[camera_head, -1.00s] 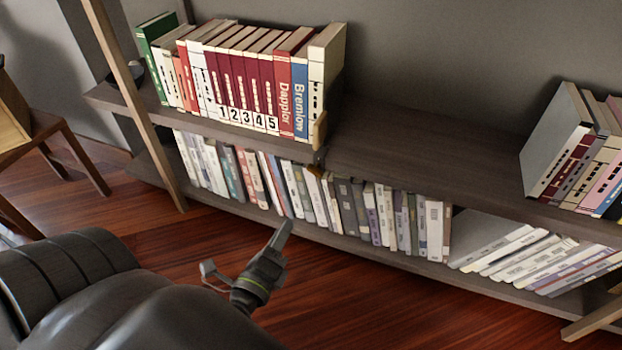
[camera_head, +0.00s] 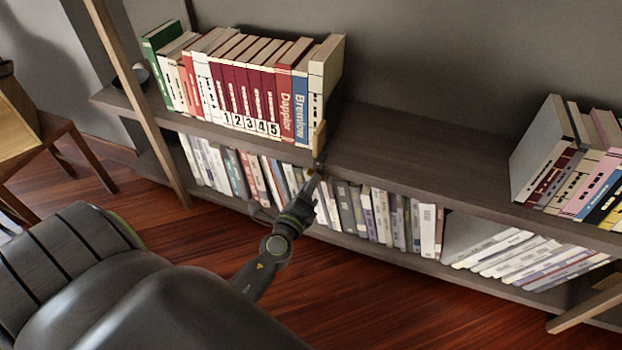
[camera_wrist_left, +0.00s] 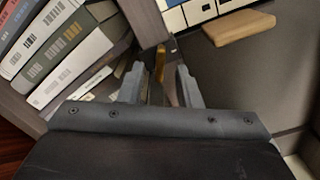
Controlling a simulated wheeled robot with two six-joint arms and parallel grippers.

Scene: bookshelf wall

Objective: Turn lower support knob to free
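The lower support knob looks like a small brass-coloured piece (camera_head: 314,171) at the front edge of the upper shelf, just below the wooden bookend (camera_head: 320,138). In the left wrist view a narrow brass-coloured piece (camera_wrist_left: 160,62) shows between the fingertips. My left gripper (camera_head: 310,182) is at this piece, below the shelf edge. In the left wrist view its two fingers (camera_wrist_left: 158,78) stand apart, one on each side of the piece; I cannot tell whether they touch it. The gripper partly hides the knob, and its turn angle is unclear. My right gripper is not in view.
The upper shelf (camera_head: 420,150) holds a book row (camera_head: 245,95) left of the bookend and bare board to its right. Lower-shelf books (camera_head: 395,218) stand close behind and beside my gripper. A slanted wooden post (camera_head: 140,105) stands at left. The floor in front is clear.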

